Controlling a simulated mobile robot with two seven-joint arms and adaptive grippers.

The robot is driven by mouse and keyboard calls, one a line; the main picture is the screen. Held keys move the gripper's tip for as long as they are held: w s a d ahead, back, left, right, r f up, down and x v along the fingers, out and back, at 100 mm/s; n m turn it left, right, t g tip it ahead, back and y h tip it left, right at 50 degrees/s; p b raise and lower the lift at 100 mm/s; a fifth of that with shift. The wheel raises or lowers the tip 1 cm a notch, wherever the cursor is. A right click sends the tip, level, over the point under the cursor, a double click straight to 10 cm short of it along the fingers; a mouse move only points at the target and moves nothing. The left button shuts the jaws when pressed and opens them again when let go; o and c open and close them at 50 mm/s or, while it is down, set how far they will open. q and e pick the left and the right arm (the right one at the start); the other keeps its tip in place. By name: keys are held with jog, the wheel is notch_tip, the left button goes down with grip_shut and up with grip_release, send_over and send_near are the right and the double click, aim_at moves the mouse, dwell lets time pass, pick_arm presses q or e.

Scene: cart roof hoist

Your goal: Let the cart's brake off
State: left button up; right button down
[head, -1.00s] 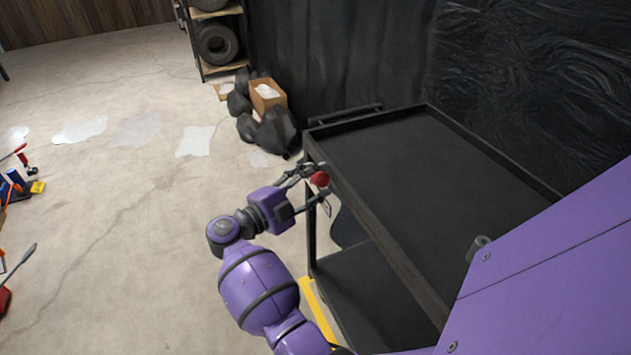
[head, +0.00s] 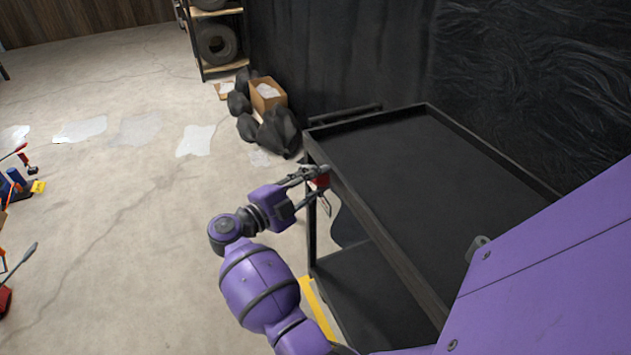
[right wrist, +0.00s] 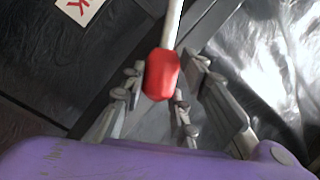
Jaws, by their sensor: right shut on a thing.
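The black two-shelf cart (head: 420,180) stands at the right in the head view. The brake lever has a red knob (head: 321,182) at the cart's near left corner. In the right wrist view the red knob (right wrist: 162,75) sits on the end of a pale rod (right wrist: 172,25). My right gripper (head: 316,179) is shut on the knob, with a finger on each side of it, and hides part of it in the head view. My left gripper is not in view.
A white label with red lettering (right wrist: 78,8) shows near the lever. Black bags (head: 277,132) and a cardboard box (head: 267,95) lie beyond the cart by the dark curtain (head: 340,50). Tools lie at the far left. The concrete floor (head: 120,230) between is mostly clear.

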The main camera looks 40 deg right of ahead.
pick_arm(q)
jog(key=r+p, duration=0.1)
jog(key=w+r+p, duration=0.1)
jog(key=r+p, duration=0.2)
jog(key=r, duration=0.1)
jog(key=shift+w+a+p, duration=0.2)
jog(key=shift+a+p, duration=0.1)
jog(key=shift+p, duration=0.05)
pick_arm(e)
jog(key=w+d+r+n+g+y, duration=0.2)
jog(key=w+d+r+n+y, duration=0.1)
jog(key=w+r+n, duration=0.4)
jog(key=w+n, duration=0.3)
jog(key=w, duration=0.2)
jog(key=shift+r, duration=0.2)
jog(key=shift+w, duration=0.15)
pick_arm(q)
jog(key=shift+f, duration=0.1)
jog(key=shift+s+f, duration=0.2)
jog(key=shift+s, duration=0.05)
pick_arm(e)
jog(key=c, duration=1.4)
grip_release()
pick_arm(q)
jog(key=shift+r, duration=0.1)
pick_arm(e)
jog(key=shift+a, duration=0.1)
